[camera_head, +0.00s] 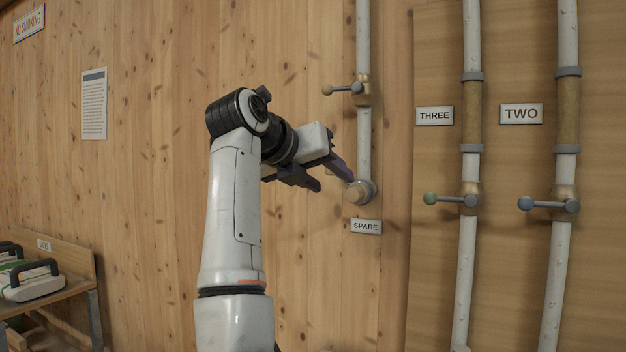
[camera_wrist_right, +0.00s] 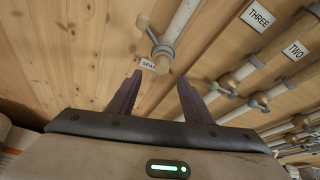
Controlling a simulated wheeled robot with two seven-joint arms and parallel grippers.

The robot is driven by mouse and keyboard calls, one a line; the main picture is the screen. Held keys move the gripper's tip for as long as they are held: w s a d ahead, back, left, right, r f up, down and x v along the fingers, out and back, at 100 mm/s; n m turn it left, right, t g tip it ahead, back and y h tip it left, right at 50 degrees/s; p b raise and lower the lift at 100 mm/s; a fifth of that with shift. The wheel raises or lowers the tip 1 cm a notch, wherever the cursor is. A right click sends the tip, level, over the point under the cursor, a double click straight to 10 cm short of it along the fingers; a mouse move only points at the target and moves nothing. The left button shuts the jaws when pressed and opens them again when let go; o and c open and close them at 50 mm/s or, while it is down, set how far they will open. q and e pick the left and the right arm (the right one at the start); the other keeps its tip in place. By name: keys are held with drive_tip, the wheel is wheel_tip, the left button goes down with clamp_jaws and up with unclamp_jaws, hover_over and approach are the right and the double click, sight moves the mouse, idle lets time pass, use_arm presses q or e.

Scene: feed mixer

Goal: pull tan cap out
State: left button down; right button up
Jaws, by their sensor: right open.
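The tan cap (camera_head: 356,194) sits in the round collar at the lower end of the left pipe, above the SPARE sign (camera_head: 366,227). My right gripper (camera_head: 332,180) is open, its two dark purple fingers just left of the cap in the head view and apart from it as far as I can tell. In the right wrist view the open fingers (camera_wrist_right: 158,76) point toward the SPARE sign and the pipe-end collar (camera_wrist_right: 162,52). Nothing is between them. My left gripper is out of view.
A valve with a small lever (camera_head: 342,89) is on the same pipe above the cap. Pipes signed THREE (camera_head: 434,116) and TWO (camera_head: 521,114) stand to the right, with levers sticking out left. A shelf (camera_head: 60,290) with handled cases is at the lower left.

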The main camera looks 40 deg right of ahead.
sight(351, 192)
drive_tip(key=x, duration=0.4)
drive_tip(key=p+x, duration=0.1)
drive_tip(key=x, duration=0.3)
drive_tip(key=shift+s+d+r, duration=0.1)
drive_tip(key=shift+s+d, duration=0.1)
drive_tip(key=shift+x, duration=0.9)
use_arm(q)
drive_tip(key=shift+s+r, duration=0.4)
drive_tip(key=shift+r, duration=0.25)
use_arm(e)
drive_tip(key=shift+a, duration=0.1)
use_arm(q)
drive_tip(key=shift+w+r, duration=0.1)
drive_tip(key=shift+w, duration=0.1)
use_arm(e)
clamp_jaws()
